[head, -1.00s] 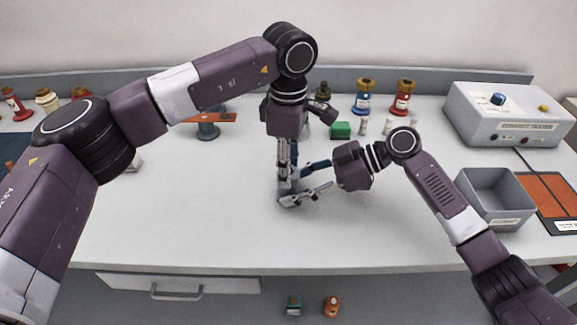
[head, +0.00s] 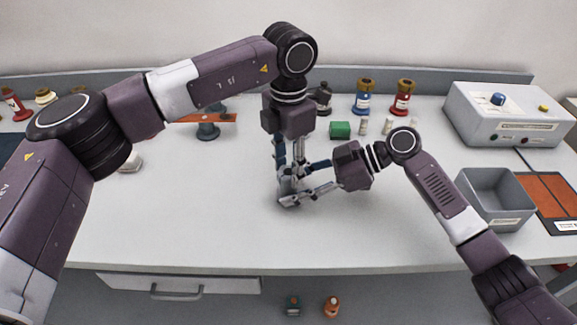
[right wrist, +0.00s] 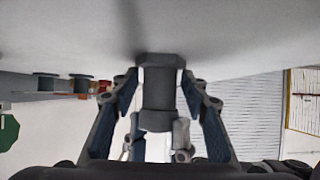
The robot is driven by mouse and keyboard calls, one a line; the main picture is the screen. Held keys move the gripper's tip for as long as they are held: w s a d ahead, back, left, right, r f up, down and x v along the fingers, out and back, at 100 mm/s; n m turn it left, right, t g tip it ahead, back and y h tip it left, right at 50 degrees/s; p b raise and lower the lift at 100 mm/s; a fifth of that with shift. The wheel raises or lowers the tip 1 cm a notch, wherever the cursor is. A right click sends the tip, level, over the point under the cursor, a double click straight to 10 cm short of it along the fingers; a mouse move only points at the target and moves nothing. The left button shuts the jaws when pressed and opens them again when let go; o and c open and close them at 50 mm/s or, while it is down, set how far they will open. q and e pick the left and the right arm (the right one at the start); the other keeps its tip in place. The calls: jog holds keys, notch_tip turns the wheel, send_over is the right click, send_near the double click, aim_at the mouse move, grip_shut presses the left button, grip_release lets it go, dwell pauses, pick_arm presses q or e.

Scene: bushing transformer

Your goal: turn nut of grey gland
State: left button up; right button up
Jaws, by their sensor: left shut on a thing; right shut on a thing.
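The grey gland (right wrist: 157,92) shows in the right wrist view as a dark grey body with wider ends, between the two fingers of my right gripper (right wrist: 158,98). The grey surface is at the top of that view. In the head view my right gripper (head: 294,193) reaches in from the right, low over the table, and is shut on the gland. My left gripper (head: 288,181) points down from above at the same spot, shut on the gland's nut end. The fingers largely hide the gland in the head view, and the nut's exact grip is hard to see.
A green block (head: 340,130), a blue bushing (head: 363,97) and a red bushing (head: 402,97) stand behind. A grey bin (head: 496,198) and a control box (head: 512,114) are at right. The table's front middle is clear.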

aim_at(289, 171)
pick_arm(q)
jog(key=shift+n, duration=0.6)
jog(key=o, duration=1.2)
jog(key=shift+c, duration=0.2)
jog(key=shift+r, duration=0.15)
notch_tip(289, 171, up, 12)
